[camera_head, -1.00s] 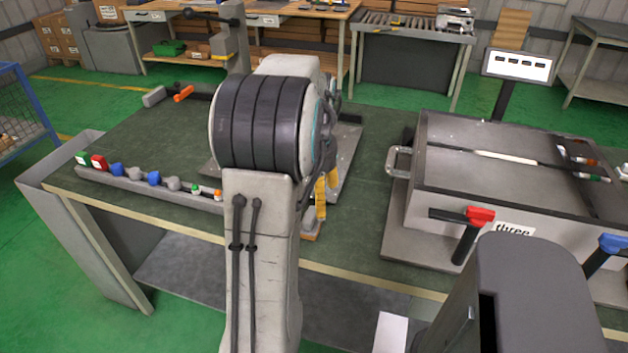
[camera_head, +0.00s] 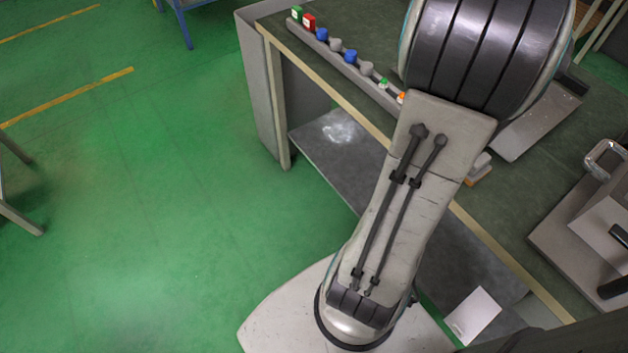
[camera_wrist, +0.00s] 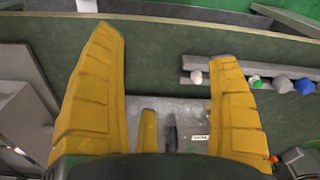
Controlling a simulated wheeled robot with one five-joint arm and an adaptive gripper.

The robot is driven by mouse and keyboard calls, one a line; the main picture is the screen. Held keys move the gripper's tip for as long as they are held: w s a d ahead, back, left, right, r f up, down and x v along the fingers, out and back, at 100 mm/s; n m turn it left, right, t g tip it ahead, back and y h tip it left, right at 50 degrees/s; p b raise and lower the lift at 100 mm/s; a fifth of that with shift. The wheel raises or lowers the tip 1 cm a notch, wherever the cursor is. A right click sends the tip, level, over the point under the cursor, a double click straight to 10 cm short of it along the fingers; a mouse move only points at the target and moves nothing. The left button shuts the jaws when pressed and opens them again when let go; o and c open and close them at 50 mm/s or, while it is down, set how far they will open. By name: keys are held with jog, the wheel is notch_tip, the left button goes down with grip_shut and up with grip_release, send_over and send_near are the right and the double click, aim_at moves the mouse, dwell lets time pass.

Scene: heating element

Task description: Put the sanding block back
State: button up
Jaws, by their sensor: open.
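My gripper (camera_wrist: 165,45) is open in the wrist view, its two yellow fingers wide apart with nothing held between them. In the head view it is hidden behind my arm. A small block with a tan base and a pale grey top (camera_head: 479,171), probably the sanding block, lies near the front edge of the green workbench (camera_head: 520,215). It is partly covered by my arm in the head view. I cannot make it out in the wrist view, and its distance from my fingers cannot be told.
A rail (camera_head: 368,83) with several coloured knobs runs along the bench's left front edge; it also shows in the wrist view (camera_wrist: 215,63). A grey plate (camera_head: 535,122) lies behind my arm. A metal handle (camera_head: 604,158) stands at the right.

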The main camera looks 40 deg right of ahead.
jog(key=w+a+n+t, duration=0.1)
jog(key=w+a+n, duration=0.2)
jog(key=a, duration=0.5)
jog(key=w+a+n, duration=0.3)
jog(key=a+n, duration=0.1)
jog(key=a, duration=0.5)
jog(key=s+a+f+n+t, duration=0.1)
jog(key=s+a+n, duration=0.1)
jog(key=a, duration=0.4)
jog(key=s+a+f+n, duration=0.1)
jog(key=a+n, duration=0.3)
jog(key=a, duration=0.3)
jog(key=shift+s+f+n+t+y, duration=0.2)
jog(key=shift+s+n+t+y, duration=0.15)
jog(key=shift+n+t+y, duration=0.05)
notch_tip(320, 180, up, 4)
jog(key=p, duration=0.4)
jog(key=shift+r, duration=0.2)
